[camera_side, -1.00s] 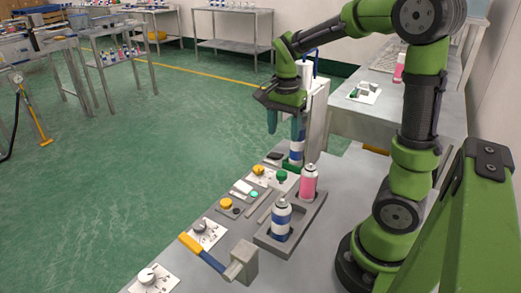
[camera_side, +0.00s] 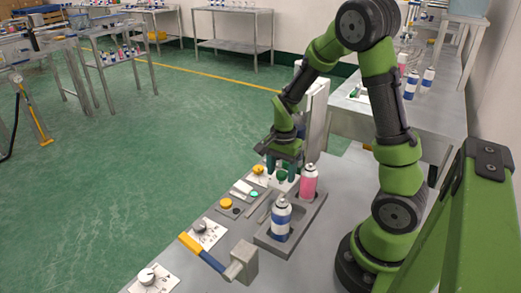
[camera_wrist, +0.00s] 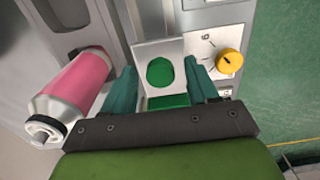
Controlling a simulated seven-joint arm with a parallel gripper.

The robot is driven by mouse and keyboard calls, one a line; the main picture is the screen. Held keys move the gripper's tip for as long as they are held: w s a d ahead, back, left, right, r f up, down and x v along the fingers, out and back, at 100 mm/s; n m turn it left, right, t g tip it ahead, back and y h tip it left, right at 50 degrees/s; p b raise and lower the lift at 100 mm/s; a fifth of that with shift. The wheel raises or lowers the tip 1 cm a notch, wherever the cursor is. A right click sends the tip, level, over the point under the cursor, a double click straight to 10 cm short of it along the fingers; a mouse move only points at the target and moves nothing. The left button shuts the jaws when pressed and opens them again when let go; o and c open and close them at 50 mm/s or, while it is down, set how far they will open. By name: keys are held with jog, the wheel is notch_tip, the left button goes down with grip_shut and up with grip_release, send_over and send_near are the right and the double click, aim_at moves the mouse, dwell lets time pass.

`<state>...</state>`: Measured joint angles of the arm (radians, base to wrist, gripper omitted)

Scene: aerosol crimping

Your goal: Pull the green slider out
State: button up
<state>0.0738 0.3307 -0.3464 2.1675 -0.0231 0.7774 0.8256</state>
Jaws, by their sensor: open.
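The green slider has a round green knob (camera_side: 282,175) on a pale plate beside the cans. In the wrist view the green knob (camera_wrist: 160,72) shows from above, with a green block just below it in the picture. My gripper (camera_side: 281,168) is open and points down at the slider. In the wrist view my gripper (camera_wrist: 160,68) has one teal finger on each side of the knob, with gaps showing. I cannot tell how far the fingertips are above the plate.
A pink can (camera_side: 309,182) stands close to my gripper in a grey tray (camera_side: 263,238), with a blue-and-white can (camera_side: 281,220) in front. A yellow dial (camera_wrist: 229,62) sits right of the slider in the wrist view. A blue-and-yellow lever (camera_side: 205,253) lies nearer the camera.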

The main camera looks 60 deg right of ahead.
grip_shut()
jog(key=a, duration=1.2)
jog(key=shift+a, duration=0.35)
jog(key=shift+c, duration=1)
grip_release()
jog(key=shift+o, duration=1)
jog(key=shift+d, duration=0.1)
notch_tip(320, 180, up, 17)
